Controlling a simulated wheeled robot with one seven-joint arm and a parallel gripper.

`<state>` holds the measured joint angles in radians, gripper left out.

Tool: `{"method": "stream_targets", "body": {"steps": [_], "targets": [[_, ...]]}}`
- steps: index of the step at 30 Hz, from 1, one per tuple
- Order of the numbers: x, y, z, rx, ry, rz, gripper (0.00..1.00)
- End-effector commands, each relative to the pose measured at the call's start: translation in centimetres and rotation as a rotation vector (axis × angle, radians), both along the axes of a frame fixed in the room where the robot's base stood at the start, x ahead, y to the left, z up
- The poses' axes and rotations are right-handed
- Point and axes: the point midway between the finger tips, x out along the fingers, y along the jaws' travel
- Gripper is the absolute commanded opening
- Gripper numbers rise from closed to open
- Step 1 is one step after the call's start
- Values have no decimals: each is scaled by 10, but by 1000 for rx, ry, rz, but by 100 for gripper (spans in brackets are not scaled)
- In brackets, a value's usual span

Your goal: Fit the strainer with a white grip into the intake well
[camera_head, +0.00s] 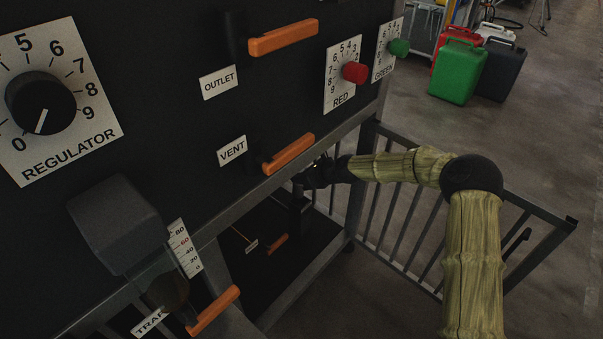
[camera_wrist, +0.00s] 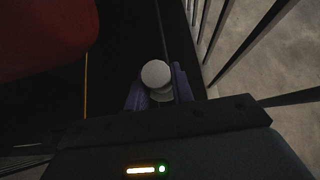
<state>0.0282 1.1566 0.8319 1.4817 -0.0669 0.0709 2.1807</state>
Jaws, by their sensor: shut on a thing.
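My gripper (camera_head: 312,177) reaches in at the front edge of the black panel, below the vent handle. In the wrist view my gripper (camera_wrist: 159,88) has its two fingers on either side of a round white knob, the strainer's white grip (camera_wrist: 156,73), and is shut on it. The strainer's body below the grip is hidden or too dark to make out. In the head view, a dark upright shape hangs under my gripper, but I cannot tell whether it is the strainer. I cannot make out the intake well in either view.
The orange vent handle (camera_head: 289,155) is just above my gripper. A dark lower deck (camera_head: 270,275) with a small orange handle (camera_head: 277,244) lies below. Grey railings (camera_head: 400,215) stand to the right. A large red shape (camera_wrist: 45,35) fills the wrist view's upper left.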

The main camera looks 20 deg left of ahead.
Motion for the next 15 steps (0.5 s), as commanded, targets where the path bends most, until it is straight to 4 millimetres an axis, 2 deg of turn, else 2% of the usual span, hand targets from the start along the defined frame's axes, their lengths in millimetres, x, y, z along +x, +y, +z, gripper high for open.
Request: {"method": "stream_targets", "body": {"steps": [15], "targets": [[-1, 1, 0, -39, 11, 1, 0]]}}
